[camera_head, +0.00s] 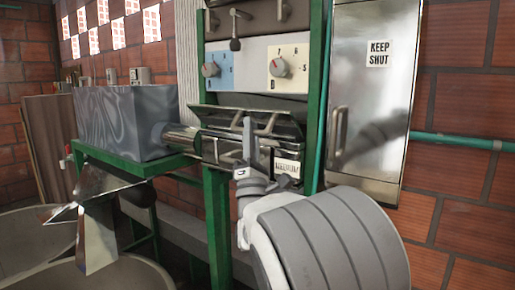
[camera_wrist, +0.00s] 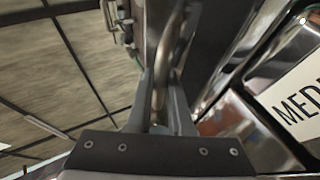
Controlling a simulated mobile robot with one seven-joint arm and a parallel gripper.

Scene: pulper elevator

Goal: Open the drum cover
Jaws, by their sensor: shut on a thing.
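The drum cover (camera_head: 288,129) is a dark, shiny metal panel with bar handles, set across the green frame in the head view. It appears tilted, with its upper edge leaning back, but I cannot tell how far it stands from the drum. My gripper (camera_head: 249,125) is at the front of the cover, on its bar handle. In the wrist view my gripper (camera_wrist: 163,75) has its two fingers close around the curved metal handle (camera_wrist: 184,28). My arm hides part of the cover's lower front.
A grey hopper box (camera_head: 125,122) and a metal pipe (camera_head: 180,138) are to the left. A control panel with knobs (camera_head: 255,68) is above. A cabinet marked KEEP SHUT (camera_head: 385,90) is on the right. A white label plate (camera_head: 287,167) is below the cover.

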